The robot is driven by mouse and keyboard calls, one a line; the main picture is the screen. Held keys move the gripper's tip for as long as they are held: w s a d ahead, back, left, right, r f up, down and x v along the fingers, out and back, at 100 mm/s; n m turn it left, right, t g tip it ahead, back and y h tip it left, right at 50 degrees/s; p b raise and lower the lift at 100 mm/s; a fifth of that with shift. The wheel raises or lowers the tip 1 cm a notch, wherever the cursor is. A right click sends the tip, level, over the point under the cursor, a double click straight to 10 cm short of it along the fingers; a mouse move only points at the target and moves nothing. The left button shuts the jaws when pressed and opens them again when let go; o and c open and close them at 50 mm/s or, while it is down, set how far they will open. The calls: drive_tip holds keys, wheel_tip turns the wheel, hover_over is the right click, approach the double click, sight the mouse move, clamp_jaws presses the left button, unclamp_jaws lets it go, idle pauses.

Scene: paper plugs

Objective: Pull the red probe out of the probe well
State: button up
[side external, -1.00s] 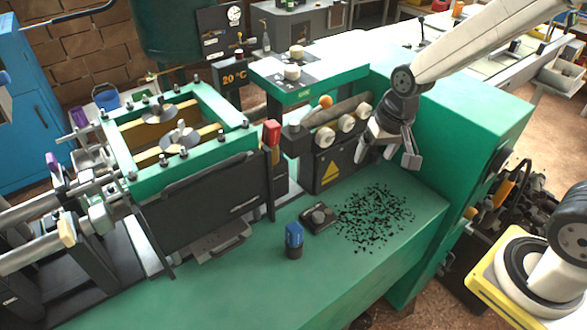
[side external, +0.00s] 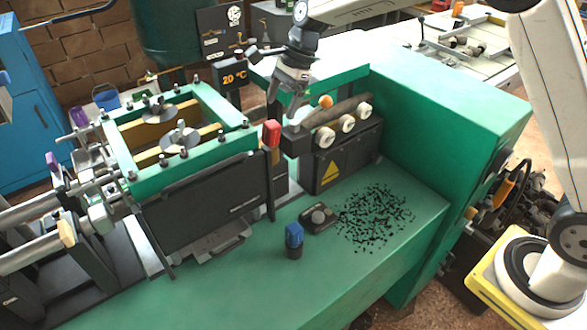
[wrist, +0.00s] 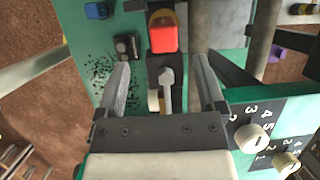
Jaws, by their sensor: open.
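The red probe (side external: 271,133) stands upright beside the right end of the dark press housing, its red block-shaped top showing. A brass-coloured part, perhaps the probe well (side external: 268,154), shows below it; the lower part of the probe is hidden. In the wrist view the red top (wrist: 163,35) lies just beyond the fingertips, roughly centred between them. My gripper (side external: 282,108) is open and empty, pointing down, slightly above and right of the red top in the side view. Both its fingers (wrist: 162,68) show in the wrist view, apart from the probe.
A dark block (side external: 295,141) and an orange-knobbed lever (side external: 325,101) stand close to the right of the probe. A green-framed press (side external: 190,177) is at left. A blue-capped piece (side external: 294,236) and a small knob box (side external: 318,217) sit on the green bench, near black scraps (side external: 375,215).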

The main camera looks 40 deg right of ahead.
sight(270, 124)
drive_tip(key=shift+w+a+r, duration=0.1)
drive_tip(key=shift+w+a, duration=0.15)
drive_tip(key=shift+x, duration=3.9)
clamp_jaws()
